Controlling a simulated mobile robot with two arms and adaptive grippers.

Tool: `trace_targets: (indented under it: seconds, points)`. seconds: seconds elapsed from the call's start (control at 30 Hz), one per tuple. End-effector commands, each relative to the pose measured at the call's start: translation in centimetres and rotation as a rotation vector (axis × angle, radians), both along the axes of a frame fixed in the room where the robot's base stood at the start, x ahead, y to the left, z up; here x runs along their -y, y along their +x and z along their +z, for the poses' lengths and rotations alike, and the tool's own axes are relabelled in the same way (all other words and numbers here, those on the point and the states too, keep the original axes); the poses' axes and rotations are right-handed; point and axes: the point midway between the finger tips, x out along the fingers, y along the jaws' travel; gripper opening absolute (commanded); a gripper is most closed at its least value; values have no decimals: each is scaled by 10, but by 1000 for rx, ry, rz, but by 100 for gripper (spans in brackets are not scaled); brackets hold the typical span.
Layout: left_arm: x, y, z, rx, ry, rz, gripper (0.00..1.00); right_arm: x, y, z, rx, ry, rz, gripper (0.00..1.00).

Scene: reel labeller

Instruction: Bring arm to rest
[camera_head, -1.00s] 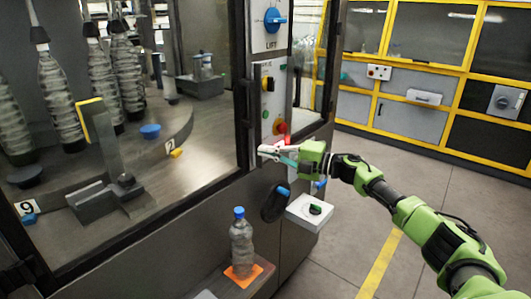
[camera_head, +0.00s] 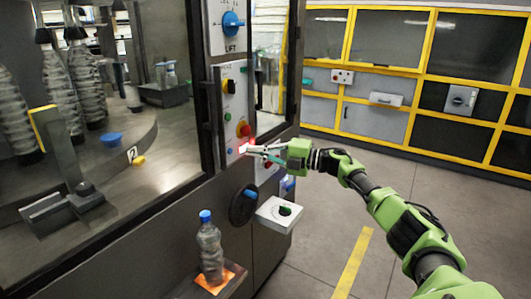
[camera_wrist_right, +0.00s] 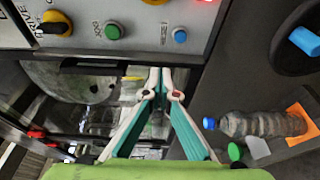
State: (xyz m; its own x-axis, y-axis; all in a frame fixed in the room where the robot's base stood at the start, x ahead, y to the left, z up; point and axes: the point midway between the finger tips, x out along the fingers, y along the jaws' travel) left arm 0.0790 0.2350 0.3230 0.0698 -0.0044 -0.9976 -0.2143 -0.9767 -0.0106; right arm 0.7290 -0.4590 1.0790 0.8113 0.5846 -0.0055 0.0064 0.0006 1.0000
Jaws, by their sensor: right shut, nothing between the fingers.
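My right arm, green and black, comes in from the lower right in the head view. Its gripper (camera_head: 254,151) is in front of the lower part of the machine's control panel (camera_head: 234,105). The fingers are shut with nothing between them. In the right wrist view the shut fingertips (camera_wrist_right: 158,80) show below the panel's green button (camera_wrist_right: 112,31) and blue button (camera_wrist_right: 180,36). I cannot tell from the pictures whether the tips touch the panel. My left gripper is not in view.
A clear bottle with a blue cap (camera_head: 211,250) stands on an orange pad on a low shelf. Open floor (camera_head: 400,235) lies to the right.

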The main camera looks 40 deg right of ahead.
Motion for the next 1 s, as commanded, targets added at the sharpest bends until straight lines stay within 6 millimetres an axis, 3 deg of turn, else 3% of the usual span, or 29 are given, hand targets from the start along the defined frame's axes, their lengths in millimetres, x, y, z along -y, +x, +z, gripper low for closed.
trace_targets:
  seconds: [0.2, 0.43, 0.77, 0.87, 0.97, 1.0]
  points:
    - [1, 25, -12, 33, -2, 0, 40, 27, 4, 0, 4, 1, -3, 0]
    - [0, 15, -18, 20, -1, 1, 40, 39, 5, 0, 1, 1, -1, 0]
    - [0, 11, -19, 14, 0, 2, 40, 40, 5, -2, -4, 3, 0, 0]
    - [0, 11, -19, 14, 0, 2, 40, 32, 12, -25, -27, 34, -15, 0]
    - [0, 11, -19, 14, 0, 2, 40, 18, 23, -74, -80, 106, -61, 0]
    - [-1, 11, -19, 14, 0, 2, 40, 11, 27, -101, -111, 144, -89, 0]
